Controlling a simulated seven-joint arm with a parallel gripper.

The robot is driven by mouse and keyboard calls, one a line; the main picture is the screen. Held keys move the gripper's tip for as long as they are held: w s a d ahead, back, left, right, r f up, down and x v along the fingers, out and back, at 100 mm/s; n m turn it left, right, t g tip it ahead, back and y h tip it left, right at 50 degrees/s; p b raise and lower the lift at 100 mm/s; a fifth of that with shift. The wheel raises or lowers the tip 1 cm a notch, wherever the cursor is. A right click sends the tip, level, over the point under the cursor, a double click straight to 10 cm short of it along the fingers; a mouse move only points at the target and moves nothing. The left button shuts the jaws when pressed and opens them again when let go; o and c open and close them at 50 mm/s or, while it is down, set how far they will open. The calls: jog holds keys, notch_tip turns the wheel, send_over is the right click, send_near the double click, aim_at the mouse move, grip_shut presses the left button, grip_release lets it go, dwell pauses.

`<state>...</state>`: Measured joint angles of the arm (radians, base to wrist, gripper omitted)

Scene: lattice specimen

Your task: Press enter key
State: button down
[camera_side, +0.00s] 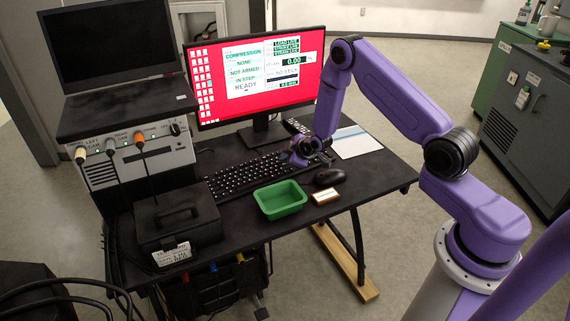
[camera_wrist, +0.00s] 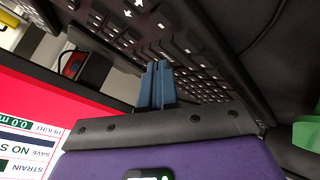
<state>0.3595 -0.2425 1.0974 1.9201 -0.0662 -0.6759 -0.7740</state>
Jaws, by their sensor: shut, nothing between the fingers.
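A black keyboard (camera_side: 240,178) lies on the desk in front of the monitor. My gripper (camera_side: 299,159) is over its right end, low and close to the keys. In the wrist view the keyboard (camera_wrist: 212,62) fills the upper middle, with white arrow marks on some keys. The blue fingers of my gripper (camera_wrist: 157,75) are together, hold nothing, and point at the keys. I cannot tell whether the tips touch a key. I cannot single out the enter key in either view. The monitor (camera_side: 253,76) shows a red screen with status boxes, one reading READY.
A black mouse (camera_side: 329,177), a green tray (camera_side: 281,199) and a small white-and-brown block (camera_side: 326,197) lie in front of the keyboard. A white paper pad (camera_side: 357,142) is to the right. A black case (camera_side: 177,222) and a control box (camera_side: 140,160) stand left.

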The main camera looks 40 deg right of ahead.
jog(key=shift+f, duration=0.15)
dwell(0.5)
jog(key=shift+r, duration=0.8)
notch_tip(320, 180, up, 5)
dwell(0.4)
